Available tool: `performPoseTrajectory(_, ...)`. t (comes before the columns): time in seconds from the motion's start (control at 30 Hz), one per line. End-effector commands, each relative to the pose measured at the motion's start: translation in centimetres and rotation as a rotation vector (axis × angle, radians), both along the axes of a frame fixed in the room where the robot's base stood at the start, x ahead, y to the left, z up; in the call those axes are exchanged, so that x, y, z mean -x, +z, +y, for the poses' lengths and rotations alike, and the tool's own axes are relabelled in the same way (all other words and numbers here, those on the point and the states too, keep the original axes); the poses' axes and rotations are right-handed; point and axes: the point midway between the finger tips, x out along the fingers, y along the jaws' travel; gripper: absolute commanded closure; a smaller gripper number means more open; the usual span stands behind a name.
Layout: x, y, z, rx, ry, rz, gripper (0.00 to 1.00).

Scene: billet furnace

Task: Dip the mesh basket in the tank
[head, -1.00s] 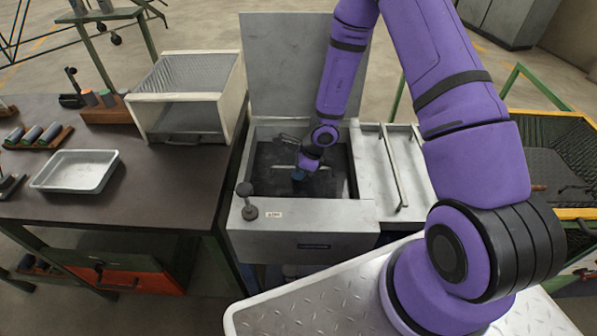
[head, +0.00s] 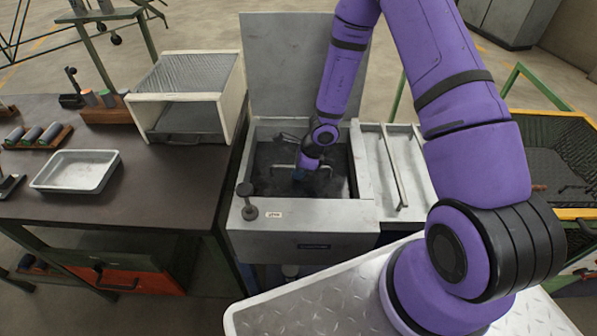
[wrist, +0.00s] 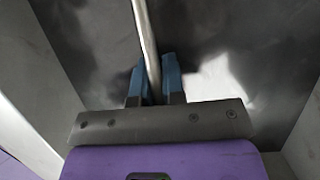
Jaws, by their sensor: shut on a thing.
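The tank (head: 300,216) is a grey metal box with its lid (head: 285,60) raised at the back and a dark interior. My gripper (head: 298,176) reaches down inside the tank opening. In the wrist view its two blue fingers (wrist: 154,85) are shut on a thin metal bar, the handle (wrist: 145,35) of the mesh basket. In the head view the handle (head: 322,166) shows on both sides of the gripper. The basket's body is not clearly visible below the handle against the dark inside of the tank.
Left of the tank, a dark workbench (head: 165,215) carries a shallow tray (head: 75,170) and a white open-fronted box (head: 185,95). A pale ledge with a rail (head: 395,170) adjoins the tank's right side. A knobbed post (head: 247,205) stands at its front left corner.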

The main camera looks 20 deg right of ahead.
Motion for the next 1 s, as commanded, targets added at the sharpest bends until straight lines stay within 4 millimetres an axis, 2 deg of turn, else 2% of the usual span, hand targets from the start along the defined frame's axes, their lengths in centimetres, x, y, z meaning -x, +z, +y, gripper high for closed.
performPoseTrajectory(1.0,-0.1,6.8,0.0,0.002,0.002,-0.006,1.00)
